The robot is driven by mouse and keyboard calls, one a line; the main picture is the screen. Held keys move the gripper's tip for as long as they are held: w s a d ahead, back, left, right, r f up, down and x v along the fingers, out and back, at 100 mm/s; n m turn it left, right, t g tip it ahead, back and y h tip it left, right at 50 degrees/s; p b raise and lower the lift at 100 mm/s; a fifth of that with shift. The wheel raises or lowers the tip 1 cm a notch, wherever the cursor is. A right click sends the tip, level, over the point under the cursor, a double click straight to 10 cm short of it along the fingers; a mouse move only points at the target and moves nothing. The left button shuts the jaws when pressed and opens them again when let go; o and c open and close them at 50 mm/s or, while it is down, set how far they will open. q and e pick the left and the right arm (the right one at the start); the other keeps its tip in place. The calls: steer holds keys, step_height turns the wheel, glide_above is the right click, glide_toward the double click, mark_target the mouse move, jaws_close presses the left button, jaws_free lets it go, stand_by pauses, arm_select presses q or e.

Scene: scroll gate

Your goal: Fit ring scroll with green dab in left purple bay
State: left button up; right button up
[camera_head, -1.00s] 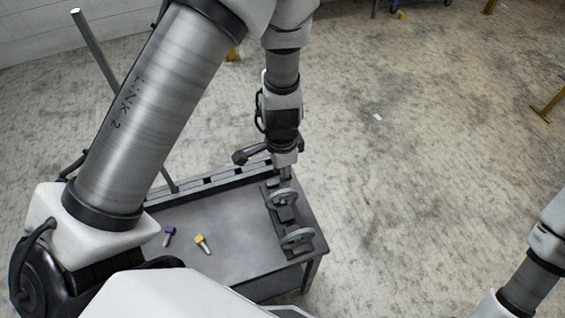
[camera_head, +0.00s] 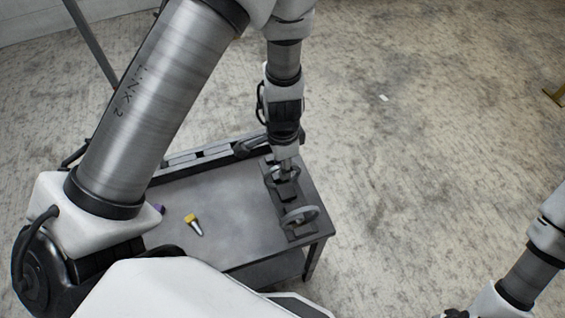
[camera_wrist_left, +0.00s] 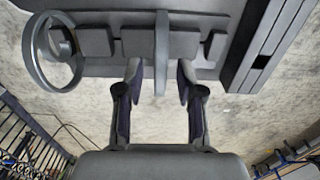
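Two grey rings stand on a dark rack (camera_head: 288,205) at the table's right end. The nearer ring (camera_head: 301,217) shows whole; it is tilted at the left in the left wrist view (camera_wrist_left: 38,68). The farther ring (camera_head: 268,178) is partly hidden by my left gripper (camera_head: 284,161). In the left wrist view it stands edge-on (camera_wrist_left: 161,60) between the fingertips of my left gripper (camera_wrist_left: 161,78), with gaps on both sides. That gripper is open. No green dab or purple bay can be made out.
A yellow-headed piece (camera_head: 192,219) lies on the grey table (camera_head: 225,230). A purple-headed piece (camera_head: 159,209) beside it is partly behind my arm. A raised dark rail (camera_head: 200,158) runs along the table's far edge. The table middle is clear.

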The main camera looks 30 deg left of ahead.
arm_select(q)
jaws_close()
steer(key=shift+r, duration=0.1)
steer(key=shift+r+p, duration=1.1)
steer(key=shift+r, duration=0.4)
step_height(320, 180, up, 9)
steer(key=p, duration=0.7)
steer(key=shift+f, duration=0.1)
steer(key=shift+f, duration=0.1)
